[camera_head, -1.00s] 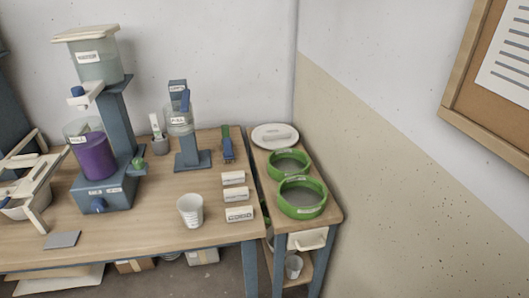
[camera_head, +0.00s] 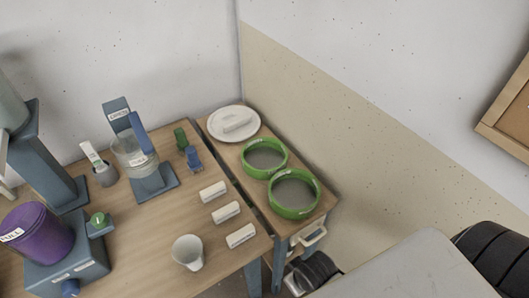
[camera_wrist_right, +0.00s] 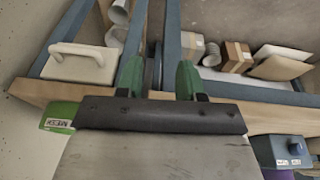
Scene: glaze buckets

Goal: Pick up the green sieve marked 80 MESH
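Two green ring-shaped sieves stand on the narrow side table in the head view: a rear sieve (camera_head: 247,164) and a front sieve (camera_head: 291,213). Their labels are too small to read there. In the right wrist view a green sieve (camera_wrist_right: 58,112) shows at the left edge with a label reading MESH; its number is unclear. My right gripper (camera_wrist_right: 158,78) has two green-tipped fingers spread apart with nothing between them. The sieve is to the left of it in that view, apart from the fingers. My left gripper is in neither current view.
A white lid (camera_head: 232,122) lies behind the sieves. The side table has a drawer (camera_wrist_right: 78,66) with a handle. On the main table are three white labelled blocks, a white cup (camera_head: 187,252) and a purple bucket (camera_head: 38,237). Cardboard boxes (camera_wrist_right: 236,57) lie below.

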